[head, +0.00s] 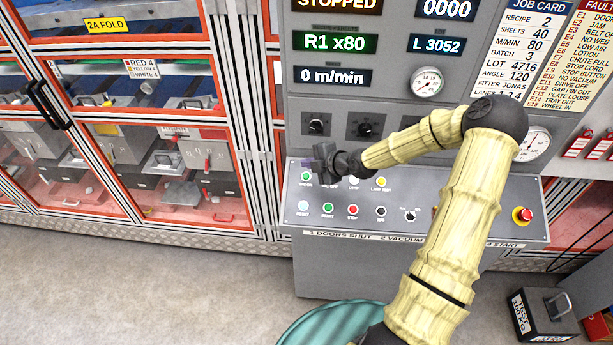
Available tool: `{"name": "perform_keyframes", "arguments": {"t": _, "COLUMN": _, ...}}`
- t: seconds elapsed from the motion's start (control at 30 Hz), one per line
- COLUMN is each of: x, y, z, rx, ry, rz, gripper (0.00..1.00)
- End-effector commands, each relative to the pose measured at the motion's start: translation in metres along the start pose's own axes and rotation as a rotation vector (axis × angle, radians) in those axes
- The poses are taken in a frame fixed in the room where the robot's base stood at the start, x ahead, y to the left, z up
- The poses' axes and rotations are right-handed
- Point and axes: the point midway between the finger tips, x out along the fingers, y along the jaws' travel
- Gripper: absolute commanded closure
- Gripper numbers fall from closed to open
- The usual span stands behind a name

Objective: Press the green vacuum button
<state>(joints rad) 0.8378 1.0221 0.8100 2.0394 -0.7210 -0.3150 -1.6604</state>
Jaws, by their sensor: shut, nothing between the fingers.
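The control panel (470,212) slopes out below a grey cabinet face. A green button (306,176) sits at the upper left of the panel; its small label seems to read VAC ON. A second green button (328,207) is lower, with a label that looks like START. My gripper (309,163) is shut and empty, just above the upper green button in the picture. I cannot tell whether its tips touch the panel. My gripper and wrist cover part of the panel's upper row, and my arm crosses its right part.
A red emergency stop (522,214) is at the panel's right. Glazed orange-framed doors (165,130) stand left. A black test weight (543,313) stands on the floor, lower right.

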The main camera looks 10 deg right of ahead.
Motion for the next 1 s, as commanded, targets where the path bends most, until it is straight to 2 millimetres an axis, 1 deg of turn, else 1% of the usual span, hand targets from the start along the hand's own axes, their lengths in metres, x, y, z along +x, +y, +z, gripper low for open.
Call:
{"name": "perform_keyframes", "arguments": {"t": 0.27, "x": 0.019, "y": -0.015, "z": 0.012, "rx": 0.003, "ry": 0.002, "rz": -0.002, "gripper": 1.00}}
{"name": "perform_keyframes", "arguments": {"t": 0.7, "x": 0.055, "y": -0.042, "z": 0.040, "rx": 0.003, "ry": -0.001, "rz": -0.001, "gripper": 1.00}}
{"name": "perform_keyframes", "arguments": {"t": 0.83, "x": 0.058, "y": -0.045, "z": 0.045, "rx": 0.003, "ry": -0.003, "rz": 0.000, "gripper": 1.00}}
{"name": "perform_keyframes", "arguments": {"t": 1.0, "x": 0.058, "y": -0.044, "z": 0.046, "rx": 0.004, "ry": -0.004, "rz": 0.000, "gripper": 1.00}}
